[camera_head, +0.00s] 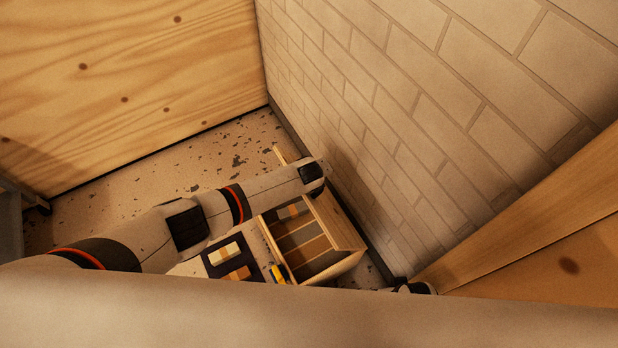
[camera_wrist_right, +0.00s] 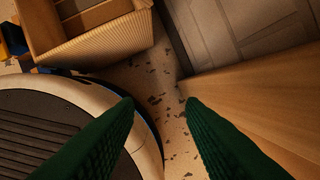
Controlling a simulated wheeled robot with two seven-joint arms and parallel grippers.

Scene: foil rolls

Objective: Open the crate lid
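The wooden crate (camera_head: 345,229) stands on the floor near the block wall, with slat-like strips across its inside. In the right wrist view its ribbed side and open top (camera_wrist_right: 95,47) show at the upper left. A thin wooden piece (camera_head: 280,155) sticks up behind my left arm; I cannot tell if it is the lid. My left arm reaches across the crate's far side and its gripper is hidden. My right gripper (camera_wrist_right: 160,102) is open and empty over the speckled floor, apart from the crate.
A dark tray (camera_head: 213,263) with a cream block (camera_head: 224,253) and a brown one lies left of the crate. A small yellow item (camera_head: 277,273) is beside the crate. The block wall (camera_head: 420,110) and a wooden panel (camera_head: 560,250) close in the right. Floor is free at the back left.

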